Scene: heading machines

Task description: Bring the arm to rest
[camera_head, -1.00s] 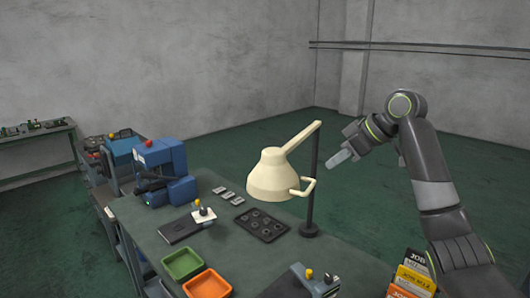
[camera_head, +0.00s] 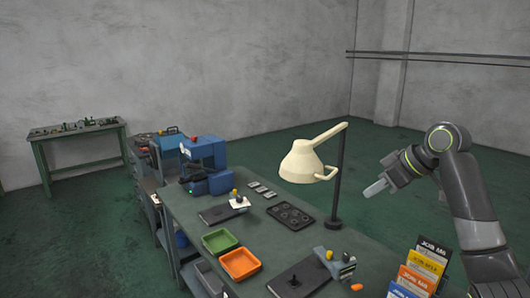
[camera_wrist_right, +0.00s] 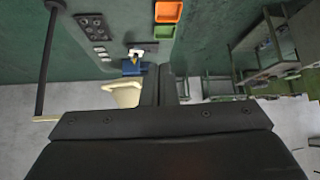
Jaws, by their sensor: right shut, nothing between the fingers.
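My right arm (camera_head: 470,205) comes in at the right of the head view, bent at the elbow. Its gripper (camera_head: 376,188) points left and down, in the air to the right of the cream lamp (camera_head: 303,162). The gripper is shut and holds nothing. In the right wrist view the two dark fingers (camera_wrist_right: 167,85) are together. The lamp shade (camera_wrist_right: 122,94) shows just left of them there. My left gripper is not in view.
A green workbench (camera_head: 187,215) carries the lamp, a blue machine (camera_head: 205,165), a dark tray (camera_head: 291,215), a green bin (camera_head: 220,241) and an orange bin (camera_head: 240,264). Job cards (camera_head: 423,268) stand near the arm. Open floor lies behind the bench.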

